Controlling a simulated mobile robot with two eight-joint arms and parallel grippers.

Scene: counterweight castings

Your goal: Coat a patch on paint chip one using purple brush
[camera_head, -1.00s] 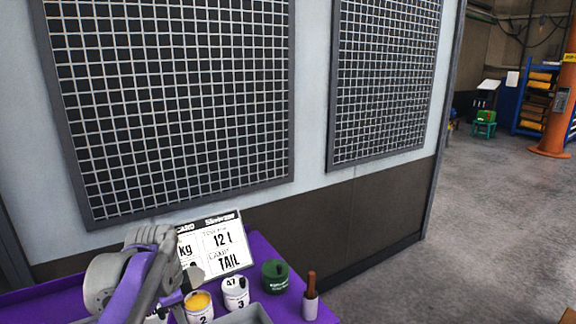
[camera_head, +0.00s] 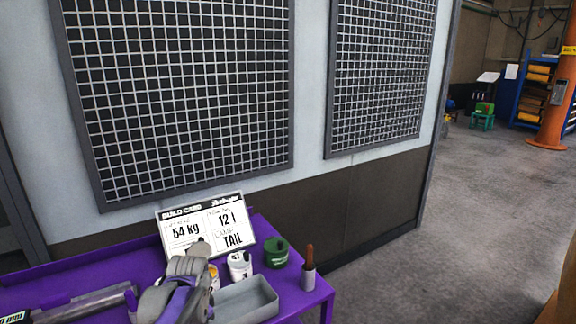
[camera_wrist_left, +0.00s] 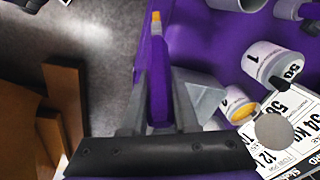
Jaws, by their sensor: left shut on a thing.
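My left gripper (camera_wrist_left: 154,112) is shut on a purple brush (camera_wrist_left: 157,75), whose orange-yellow tip points away from the gripper in the left wrist view. In the head view, my left gripper (camera_head: 185,270) is over the purple table, in front of the build card, and the brush cannot be made out there. Small paint pots stand beside it: a white one (camera_head: 240,265), a green one (camera_head: 276,252) and one with yellow paint (camera_head: 214,277), partly hidden. I cannot make out a paint chip in either view. My right gripper is not in view.
The purple table (camera_head: 290,299) carries a build card (camera_head: 205,229), a grey tray (camera_head: 248,301) and a brown-handled tool in a holder (camera_head: 308,271). A grey tube (camera_head: 80,306) lies at left. The wrist view shows brown boards (camera_wrist_left: 63,112) over the floor. Open floor lies at right.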

